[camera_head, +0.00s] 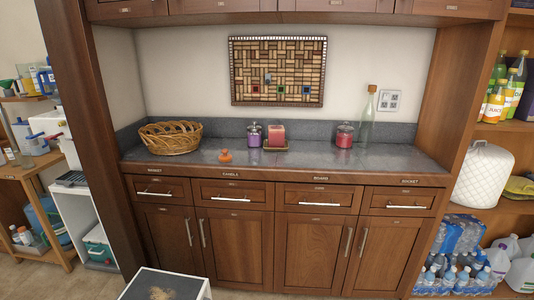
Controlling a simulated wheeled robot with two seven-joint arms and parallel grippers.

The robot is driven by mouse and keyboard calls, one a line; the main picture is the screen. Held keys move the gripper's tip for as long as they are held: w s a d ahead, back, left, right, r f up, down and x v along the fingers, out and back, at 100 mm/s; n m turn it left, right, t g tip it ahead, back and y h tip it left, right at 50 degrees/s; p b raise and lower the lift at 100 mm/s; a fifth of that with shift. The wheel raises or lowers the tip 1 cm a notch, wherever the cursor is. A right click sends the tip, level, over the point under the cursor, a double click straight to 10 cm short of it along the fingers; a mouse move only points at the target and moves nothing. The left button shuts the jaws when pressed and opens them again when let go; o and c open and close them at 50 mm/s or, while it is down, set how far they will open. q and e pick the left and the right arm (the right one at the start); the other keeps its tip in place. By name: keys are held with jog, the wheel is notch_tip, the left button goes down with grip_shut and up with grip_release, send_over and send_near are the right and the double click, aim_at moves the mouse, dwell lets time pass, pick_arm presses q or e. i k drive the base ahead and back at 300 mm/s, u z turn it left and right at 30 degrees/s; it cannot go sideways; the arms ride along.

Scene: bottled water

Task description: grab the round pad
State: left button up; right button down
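Neither of my grippers shows in the head view. A light brown, fuzzy-looking patch (162,293) lies on the dark top of a low white-edged table (176,273) at the bottom edge. Its lower part is cut off by the frame, so I cannot tell whether it is the round pad. No other thing that is clearly a round pad shows.
A wooden cabinet (234,240) with a grey counter (325,160) spans the middle. On it stand a wicker basket (170,138), candle jars (344,136) and a clear bottle (368,115). Shelves with bottles flank it. Some floor (45,282) shows at lower left.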

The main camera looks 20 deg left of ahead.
aim_at(225, 158)
jog(key=z, duration=0.15)
jog(key=i, duration=1.4)
jog(key=u, duration=0.65)
